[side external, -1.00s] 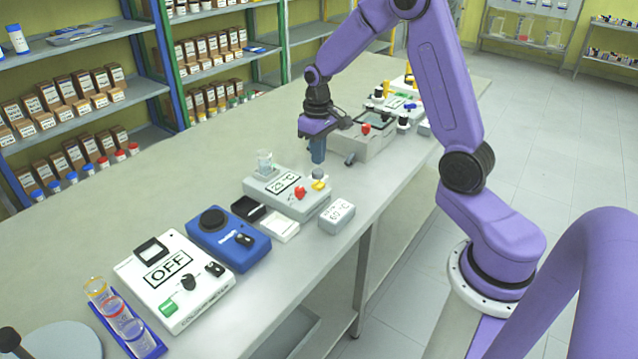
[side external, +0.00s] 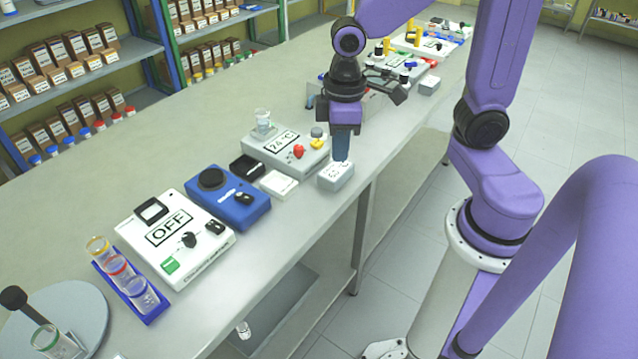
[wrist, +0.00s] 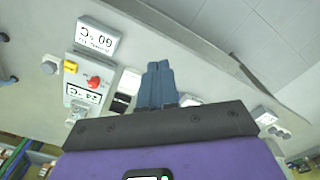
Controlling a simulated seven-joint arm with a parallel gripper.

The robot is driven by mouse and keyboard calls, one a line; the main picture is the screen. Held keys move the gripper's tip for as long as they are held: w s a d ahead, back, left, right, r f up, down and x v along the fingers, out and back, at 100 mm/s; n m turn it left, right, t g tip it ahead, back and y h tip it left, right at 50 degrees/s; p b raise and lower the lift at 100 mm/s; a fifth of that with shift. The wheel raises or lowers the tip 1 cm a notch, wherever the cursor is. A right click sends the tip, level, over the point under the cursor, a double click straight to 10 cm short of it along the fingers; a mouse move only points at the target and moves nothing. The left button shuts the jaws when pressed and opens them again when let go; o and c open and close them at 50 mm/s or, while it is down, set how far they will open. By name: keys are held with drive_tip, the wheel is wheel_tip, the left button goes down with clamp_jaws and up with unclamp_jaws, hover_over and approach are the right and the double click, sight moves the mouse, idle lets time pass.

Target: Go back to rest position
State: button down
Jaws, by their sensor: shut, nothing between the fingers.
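My gripper (side external: 341,148) is shut and empty. In the side external view its blue fingers point down, just above or behind a small grey box with a temperature label (side external: 336,176); I cannot tell whether they touch it. In the wrist view the closed fingers (wrist: 160,68) appear side by side over the bench. The small box reads 60 °C in the wrist view (wrist: 97,36). The grey hotplate (side external: 285,150) reads 24 °C, with a glass beaker (side external: 263,121) on its plate. It shows in the wrist view too (wrist: 84,85).
A blue device (side external: 228,198), a white device reading OFF (side external: 172,237) and a blue rack of glass tubes (side external: 128,280) stand along the bench (side external: 215,132). More devices (side external: 405,64) stand at its far end. Shelves of boxes (side external: 60,75) line the back. The bench's back strip is clear.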

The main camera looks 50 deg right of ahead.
drive_tip(key=s+r+n, duration=0.1)
drive_tip(key=s+n, duration=0.3)
drive_tip(key=s, duration=0.9)
drive_tip(key=shift+n, duration=0.4)
